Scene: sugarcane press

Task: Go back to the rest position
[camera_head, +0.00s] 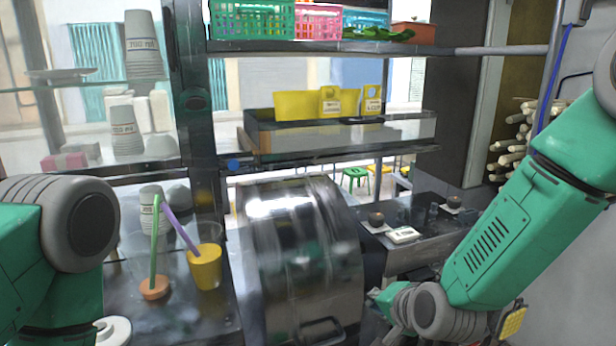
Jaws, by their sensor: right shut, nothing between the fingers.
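My right arm comes in from the right edge. Its right gripper (376,297) is small and partly hidden, low in the picture beside the right side of the shiny metal press drum (300,250). It is shut with nothing held; I cannot tell whether it touches the drum. My left arm shows only as a green and grey link at the left edge, and its gripper is out of view.
A yellow cup (205,270) with a purple straw and an orange-brown piece (155,290) with a green straw stand on the left counter. Stacked paper cups (145,45) stand on the left shelf. A dark counter (430,222) holds small items, including a white box (403,235). Sugarcane (512,145) is stacked right.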

